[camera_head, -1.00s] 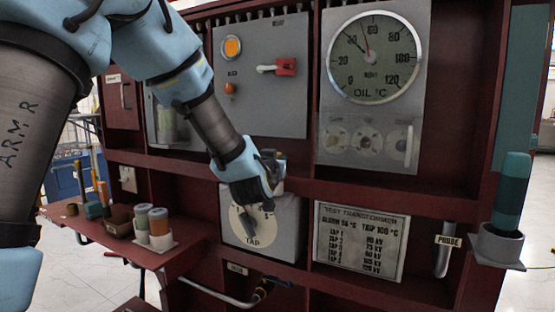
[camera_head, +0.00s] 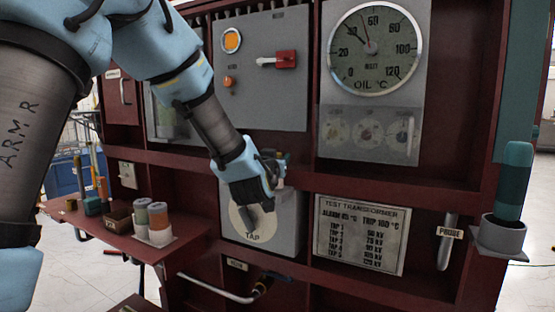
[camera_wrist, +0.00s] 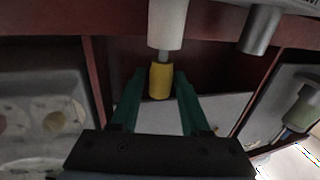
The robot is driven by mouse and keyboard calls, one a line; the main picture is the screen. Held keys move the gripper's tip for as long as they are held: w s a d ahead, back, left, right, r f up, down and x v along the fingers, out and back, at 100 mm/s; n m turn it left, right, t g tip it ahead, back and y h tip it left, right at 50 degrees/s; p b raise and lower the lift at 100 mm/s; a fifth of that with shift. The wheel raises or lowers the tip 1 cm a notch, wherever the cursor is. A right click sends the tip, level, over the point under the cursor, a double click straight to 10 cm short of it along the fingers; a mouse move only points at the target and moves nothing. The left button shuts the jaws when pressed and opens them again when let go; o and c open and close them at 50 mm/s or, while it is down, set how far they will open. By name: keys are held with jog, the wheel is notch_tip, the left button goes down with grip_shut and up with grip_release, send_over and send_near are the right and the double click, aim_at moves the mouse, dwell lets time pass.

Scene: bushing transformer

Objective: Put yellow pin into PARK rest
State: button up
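The yellow pin (camera_wrist: 161,80) shows in the wrist view between the two green fingers of my gripper (camera_wrist: 161,84). The fingers lie close along both of its sides and appear closed on it. A thin grey shaft runs from the yellow part to a pale cylinder (camera_wrist: 167,22); I cannot tell how far the shaft sits in it. In the head view my gripper (camera_head: 262,195) is in front of the grey TAP box (camera_head: 290,222). The pin is hidden by the hand there. I cannot pick out the PARK rest; a small label (camera_head: 237,264) below the TAP box is too blurred to read.
A red shelf (camera_head: 190,228) at left holds several coloured cylinders. The oil gauge panel (camera_head: 372,125) is above right, the placard (camera_head: 360,235) right of the TAP box. A green cylinder (camera_head: 513,180) stands in a grey cup at far right. A bent pipe (camera_head: 215,290) runs below.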

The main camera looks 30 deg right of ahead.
jog(key=shift+o, duration=1.2)
jog(key=b+v, duration=0.2)
jog(key=v, duration=0.9)
jog(key=shift+w, duration=0.1)
